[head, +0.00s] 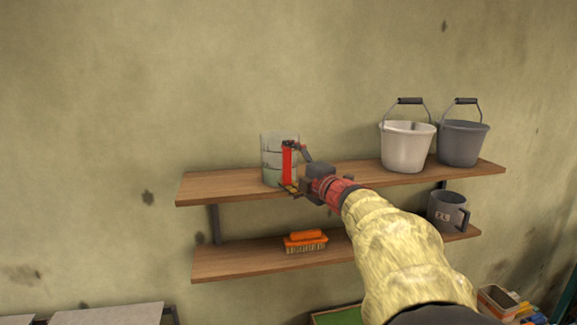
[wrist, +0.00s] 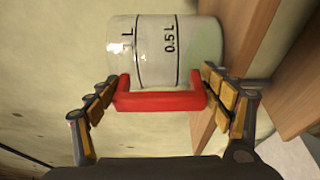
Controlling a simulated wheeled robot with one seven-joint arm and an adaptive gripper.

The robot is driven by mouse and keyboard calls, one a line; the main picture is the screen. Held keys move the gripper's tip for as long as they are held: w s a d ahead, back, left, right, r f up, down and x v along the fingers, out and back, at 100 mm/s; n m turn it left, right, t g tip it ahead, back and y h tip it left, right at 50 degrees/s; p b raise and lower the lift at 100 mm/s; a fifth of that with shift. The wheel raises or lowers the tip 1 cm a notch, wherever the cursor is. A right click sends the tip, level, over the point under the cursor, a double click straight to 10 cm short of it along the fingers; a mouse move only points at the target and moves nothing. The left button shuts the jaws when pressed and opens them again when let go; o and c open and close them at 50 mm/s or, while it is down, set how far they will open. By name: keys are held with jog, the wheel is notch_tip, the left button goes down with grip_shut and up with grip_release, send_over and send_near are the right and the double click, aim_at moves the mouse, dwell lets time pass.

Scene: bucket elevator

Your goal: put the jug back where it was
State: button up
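The jug (head: 272,159) is a pale, translucent measuring jug with a red handle. It is upright at the left part of the upper shelf (head: 226,185), near the front edge. I cannot tell whether its base touches the board. My gripper (head: 291,166) is at the handle. In the wrist view the jug (wrist: 150,50) shows its 0.5 L mark, and its red handle (wrist: 160,101) spans the space between the two fingers of my gripper (wrist: 160,88). The pads appear to press on both ends of the handle.
A white bucket (head: 406,148) and a grey bucket (head: 461,143) stand right on the upper shelf. The lower shelf (head: 235,262) holds an orange brush (head: 305,241) and a dark mug-like jug (head: 446,211). The upper shelf between jug and white bucket looks clear, partly behind my arm.

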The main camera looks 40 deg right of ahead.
jog(key=o, duration=0.4)
jog(key=shift+r, duration=0.15)
jog(key=shift+s+r, duration=0.1)
jog(key=shift+s, duration=0.15)
jog(key=b+v, duration=0.2)
jog(key=v, duration=0.9)
jog(key=shift+s+a, duration=0.15)
jog(key=shift+s, duration=0.05)
